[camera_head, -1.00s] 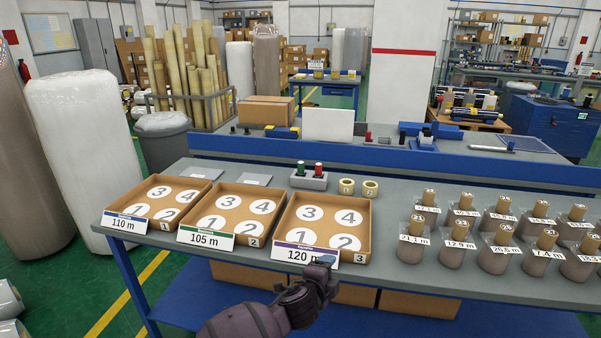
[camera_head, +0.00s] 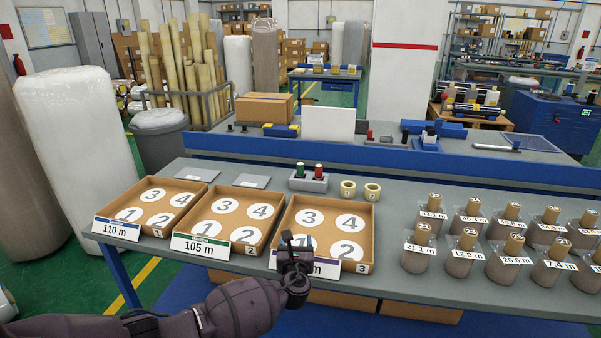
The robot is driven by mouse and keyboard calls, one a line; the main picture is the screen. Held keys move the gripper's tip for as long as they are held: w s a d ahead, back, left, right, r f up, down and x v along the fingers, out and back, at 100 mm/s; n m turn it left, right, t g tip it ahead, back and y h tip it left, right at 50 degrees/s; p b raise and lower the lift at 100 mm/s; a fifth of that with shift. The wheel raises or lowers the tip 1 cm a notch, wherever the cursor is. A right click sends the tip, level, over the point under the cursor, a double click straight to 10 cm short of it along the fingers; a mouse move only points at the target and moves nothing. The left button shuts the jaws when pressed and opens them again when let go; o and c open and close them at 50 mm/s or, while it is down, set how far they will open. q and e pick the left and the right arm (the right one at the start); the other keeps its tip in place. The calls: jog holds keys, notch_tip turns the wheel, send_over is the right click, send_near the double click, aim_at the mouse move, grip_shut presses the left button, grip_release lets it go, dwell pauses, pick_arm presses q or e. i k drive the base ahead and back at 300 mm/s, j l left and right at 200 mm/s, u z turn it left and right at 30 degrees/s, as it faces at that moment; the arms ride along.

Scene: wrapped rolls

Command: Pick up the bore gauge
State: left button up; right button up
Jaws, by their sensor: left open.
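A small grey block (camera_head: 308,183) with one green-topped plug (camera_head: 300,170) and one red-topped plug (camera_head: 318,171) standing in it is on the bench behind tray 3. It may hold the bore gauge; I cannot tell which piece is the gauge. My left gripper (camera_head: 296,241) is open, with nothing seen in it, at the front edge of tray 3, nearer to me than the block and apart from it. It hides part of that tray's label. My right gripper is out of view.
Cardboard trays 1 (camera_head: 187,187), 2 (camera_head: 263,193) and 3 (camera_head: 367,236) line the bench front. Two tan rings (camera_head: 348,188) (camera_head: 372,191) sit right of the block. Several wrapped rolls (camera_head: 417,254) stand at right. A blue rail (camera_head: 350,152) runs behind.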

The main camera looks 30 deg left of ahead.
aim_at(299, 174)
jog(key=i+j, duration=0.45)
jog(key=i, duration=0.15)
jog(key=i+j, duration=0.4)
jog(key=i, duration=0.2)
